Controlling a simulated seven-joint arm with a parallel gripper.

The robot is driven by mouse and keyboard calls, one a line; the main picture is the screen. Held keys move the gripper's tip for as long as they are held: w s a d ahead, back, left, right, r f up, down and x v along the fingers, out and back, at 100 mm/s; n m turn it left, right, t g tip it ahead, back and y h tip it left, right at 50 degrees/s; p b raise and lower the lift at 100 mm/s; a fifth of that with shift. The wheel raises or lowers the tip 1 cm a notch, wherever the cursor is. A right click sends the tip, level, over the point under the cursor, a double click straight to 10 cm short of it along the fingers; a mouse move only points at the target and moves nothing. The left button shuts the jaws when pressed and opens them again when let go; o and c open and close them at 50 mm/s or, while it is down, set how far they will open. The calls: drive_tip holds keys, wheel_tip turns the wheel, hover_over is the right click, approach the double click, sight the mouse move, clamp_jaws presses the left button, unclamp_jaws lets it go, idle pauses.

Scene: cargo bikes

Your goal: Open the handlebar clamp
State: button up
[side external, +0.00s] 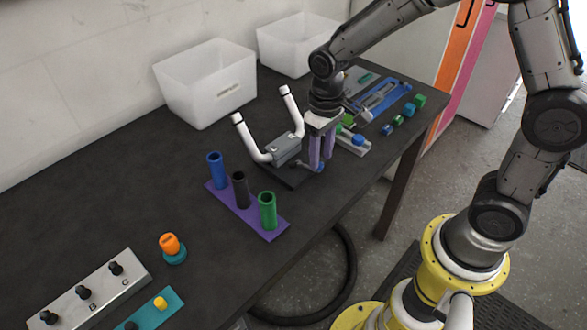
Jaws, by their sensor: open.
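The handlebar clamp (284,149) is a grey block on a dark base plate, in the middle of the table. A white U-shaped handlebar (249,139) passes through it, with both ends rising and black bands near the tips. My gripper (318,167) points down just right of the clamp. Its purple fingers are open, close to a small blue-grey part (309,165) at the clamp's right side, which may be its lever. The fingers partly hide that part, and I cannot tell whether they touch it.
A purple rack (240,217) with blue, black and green tubes stands in front of the clamp. A grey block with a blue knob (357,142) is close behind my gripper. White bins (207,84) line the wall. A lettered black-knob panel (88,293) lies front left.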

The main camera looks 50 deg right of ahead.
sight(321, 163)
drive_tip(key=shift+r, duration=2.15)
drive_tip(key=shift+d+r, duration=0.1)
drive_tip(key=shift+r, duration=0.25)
drive_tip(key=s+d+r+t, duration=0.25)
drive_tip(key=s+r, duration=0.25)
drive_tip(key=r, duration=0.5)
drive_tip(key=s+t, duration=0.3)
drive_tip(key=s, duration=1)
drive_tip(key=shift+d+r, duration=0.15)
drive_tip(key=shift+d, duration=0.3)
